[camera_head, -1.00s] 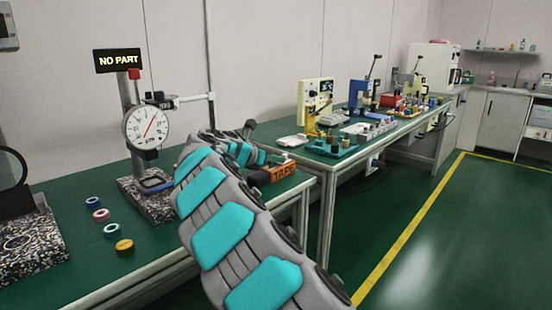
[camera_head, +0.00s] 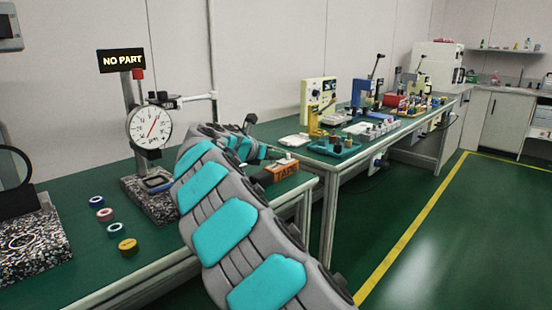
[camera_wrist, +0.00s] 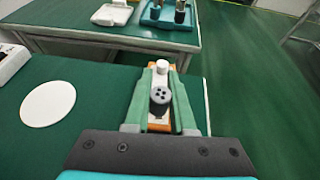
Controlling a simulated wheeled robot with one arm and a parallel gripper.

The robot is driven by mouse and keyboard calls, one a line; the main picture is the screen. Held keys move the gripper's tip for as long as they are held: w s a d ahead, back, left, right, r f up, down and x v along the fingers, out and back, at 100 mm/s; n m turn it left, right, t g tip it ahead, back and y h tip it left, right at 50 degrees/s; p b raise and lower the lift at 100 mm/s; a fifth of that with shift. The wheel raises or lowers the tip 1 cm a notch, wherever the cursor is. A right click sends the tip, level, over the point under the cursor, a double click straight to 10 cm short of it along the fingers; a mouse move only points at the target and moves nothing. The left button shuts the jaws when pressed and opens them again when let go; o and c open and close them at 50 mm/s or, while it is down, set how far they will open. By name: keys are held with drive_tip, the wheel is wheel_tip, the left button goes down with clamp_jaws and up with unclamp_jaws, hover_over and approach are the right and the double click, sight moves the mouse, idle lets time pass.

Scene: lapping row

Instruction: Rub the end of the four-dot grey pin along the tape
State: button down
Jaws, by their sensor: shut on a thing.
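The grey pin (camera_wrist: 160,96) shows four dark dots on its round top in the wrist view. My gripper (camera_wrist: 161,84) is shut on it, with a green finger on each side. The orange tape block (camera_head: 283,171), lettered TAPE, lies near the right end of the near bench, by my gripper. In the wrist view the block (camera_wrist: 159,127) lies below the fingers, with a pale strip along its top and a white round knob (camera_wrist: 162,66) beyond the pin. The pin's lower end is hidden, so I cannot tell whether it touches the tape.
A dial gauge (camera_head: 150,127) on a speckled stand has a sign (camera_head: 122,60) reading NO PART. Several coloured rings lie at the left of the near bench. A white disc (camera_wrist: 48,105) lies left of my gripper. A second bench (camera_head: 345,159) with machines stands beyond a gap.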

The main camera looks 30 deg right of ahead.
sight(276, 166)
drive_tip(key=shift+r, duration=2.2)
